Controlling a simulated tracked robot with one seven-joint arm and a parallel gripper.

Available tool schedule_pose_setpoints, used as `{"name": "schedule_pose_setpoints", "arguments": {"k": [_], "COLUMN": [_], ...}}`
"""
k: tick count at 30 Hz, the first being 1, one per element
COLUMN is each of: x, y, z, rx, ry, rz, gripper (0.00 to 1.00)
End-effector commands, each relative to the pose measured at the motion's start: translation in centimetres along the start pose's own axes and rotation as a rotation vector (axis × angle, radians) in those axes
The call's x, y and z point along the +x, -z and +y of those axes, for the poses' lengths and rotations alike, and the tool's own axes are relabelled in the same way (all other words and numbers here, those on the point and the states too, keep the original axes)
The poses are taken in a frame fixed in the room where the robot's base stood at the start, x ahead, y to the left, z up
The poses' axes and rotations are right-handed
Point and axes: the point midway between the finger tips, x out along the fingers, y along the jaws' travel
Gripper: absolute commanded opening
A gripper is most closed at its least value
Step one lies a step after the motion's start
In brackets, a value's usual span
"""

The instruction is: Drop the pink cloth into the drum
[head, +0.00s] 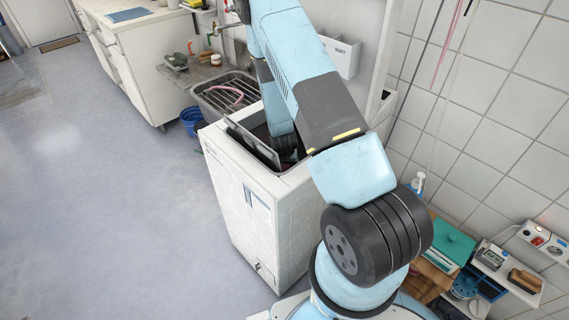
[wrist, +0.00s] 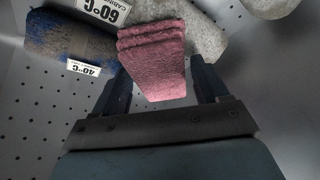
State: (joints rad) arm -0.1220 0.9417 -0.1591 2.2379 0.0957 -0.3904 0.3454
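The pink cloth (wrist: 152,58) is a folded, layered bundle in the wrist view, between and beyond my fingertips. My gripper (wrist: 163,88) is open, its two dark fingers spread wide. A gap shows between the left finger and the cloth; the right finger is close to the cloth's edge, and I cannot tell if they touch. Perforated grey metal of the drum (wrist: 42,112) surrounds the cloth. In the head view my arm reaches down into the top opening of the white washer (head: 254,215), whose dark lid (head: 252,143) stands raised.
A blue-brown cloth (wrist: 62,38) and pale grey cloths (wrist: 203,32) lie around the pink one, with 60°C and 40°C labels near them. A sink (head: 226,95) stands behind the washer, a tiled wall (head: 480,110) to the right. The floor at left is clear.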

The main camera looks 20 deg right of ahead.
Motion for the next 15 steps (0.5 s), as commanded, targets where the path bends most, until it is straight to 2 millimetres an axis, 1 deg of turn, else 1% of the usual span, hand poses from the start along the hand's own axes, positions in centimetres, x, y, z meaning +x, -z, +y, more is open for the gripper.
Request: {"name": "schedule_pose_setpoints", "arguments": {"k": [1, 5, 12, 15], "x": [-0.01, -0.01, -0.06, -0.43], "y": [0.00, 0.01, 0.04, 0.22], "z": [0.02, 0.04, 0.06, 0.05], "rx": [0.000, 0.001, 0.001, 0.001], "ry": [0.000, 0.000, 0.000, 0.000], "rz": [0.000, 0.000, 0.000, 0.001], "gripper": [0.79, 0.91, 0.91, 0.91]}}
